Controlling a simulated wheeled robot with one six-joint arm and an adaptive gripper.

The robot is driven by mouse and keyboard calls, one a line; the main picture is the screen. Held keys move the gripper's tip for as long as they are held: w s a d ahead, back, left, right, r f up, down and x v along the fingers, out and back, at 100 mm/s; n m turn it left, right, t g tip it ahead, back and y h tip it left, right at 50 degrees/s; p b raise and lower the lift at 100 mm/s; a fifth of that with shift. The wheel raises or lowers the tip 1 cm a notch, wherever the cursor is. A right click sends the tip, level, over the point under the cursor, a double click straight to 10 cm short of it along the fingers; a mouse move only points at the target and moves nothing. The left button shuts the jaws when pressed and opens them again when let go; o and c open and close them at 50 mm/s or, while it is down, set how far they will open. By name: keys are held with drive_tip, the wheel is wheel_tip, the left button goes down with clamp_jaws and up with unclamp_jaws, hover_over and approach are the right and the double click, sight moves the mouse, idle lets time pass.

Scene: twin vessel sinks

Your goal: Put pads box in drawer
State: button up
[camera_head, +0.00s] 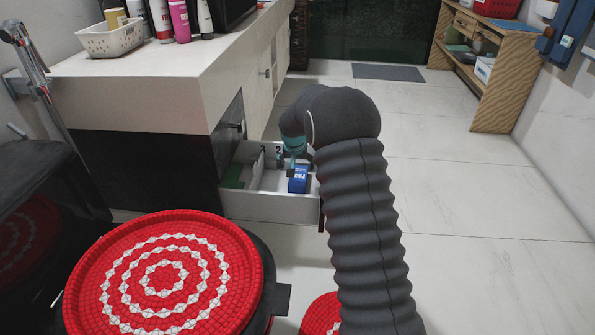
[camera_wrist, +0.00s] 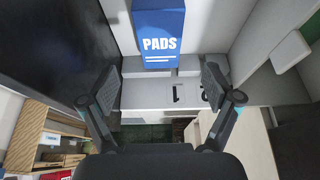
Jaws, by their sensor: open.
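The blue pads box (camera_head: 298,184) sits in the open white drawer (camera_head: 265,208), towards its right side. In the wrist view the pads box (camera_wrist: 158,30), with its white "PADS" lettering, shows at the top centre, beyond my fingertips. My gripper (camera_wrist: 161,72) is open, with a finger on each side and nothing between the fingers. In the head view my gripper (camera_head: 294,150) hangs over the drawer just above the box, partly hidden by my own arm.
The drawer also holds a green item (camera_head: 234,177) at its left and small dark items. The counter (camera_head: 150,85) stands above the drawer at left. A round red mosaic stool (camera_head: 165,275) stands in front. Floor at right is clear, up to a wooden shelf (camera_head: 500,80).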

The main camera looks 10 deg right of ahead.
drive_tip(key=s+r+n, duration=0.2)
drive_tip(key=s+r, duration=1.9)
drive_tip(key=s, duration=0.1)
drive_tip(key=s+a+n+t+y, duration=0.1)
drive_tip(key=s, duration=2.5)
drive_tip(key=shift+s+a+r+n, duration=0.15)
drive_tip(key=shift+s+a+n, duration=0.1)
drive_tip(key=shift+a+n, duration=0.1)
